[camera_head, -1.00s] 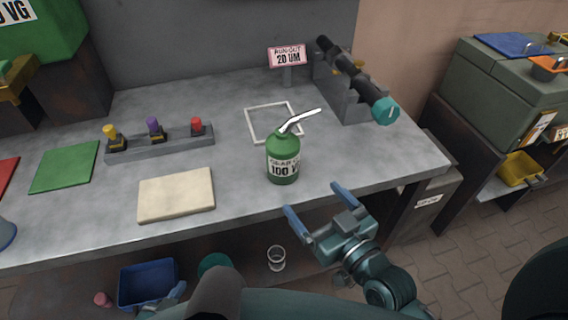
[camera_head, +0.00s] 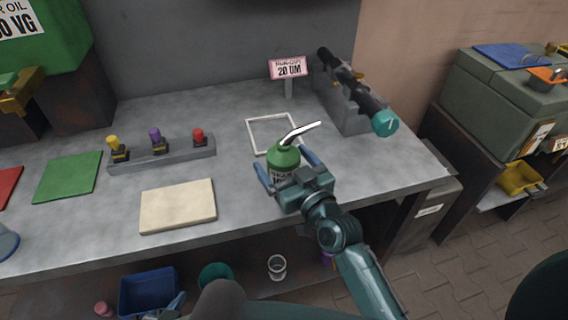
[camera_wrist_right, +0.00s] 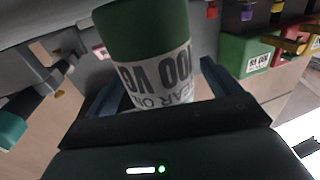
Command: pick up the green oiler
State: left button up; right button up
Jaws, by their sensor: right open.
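The green oiler (camera_head: 284,160) stands upright on the grey workbench (camera_head: 240,205), with a white label and a slanted metal spout. My right gripper (camera_head: 287,166) is open, with one blue finger on each side of the oiler's body; it hides the lower part in the head view. In the right wrist view the oiler (camera_wrist_right: 150,40) fills the space between the two fingers (camera_wrist_right: 160,85). I cannot tell whether the fingers touch it. A small part of my left gripper (camera_head: 174,303) shows at the bottom edge of the head view, too little to tell its jaws.
A white square outline (camera_head: 250,134) lies behind the oiler. A cream pad (camera_head: 178,206) lies to its left, before a rack (camera_head: 175,158) with yellow, purple and red-topped items. A pink sign (camera_head: 288,68) and a dark shaft on a stand (camera_head: 345,107) are behind right.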

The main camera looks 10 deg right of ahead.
jog(key=shift+w, duration=0.25)
jog(key=shift+c, duration=0.4)
jog(key=c, duration=1.2)
jog(key=shift+r, duration=0.1)
jog(key=shift+c, duration=0.4)
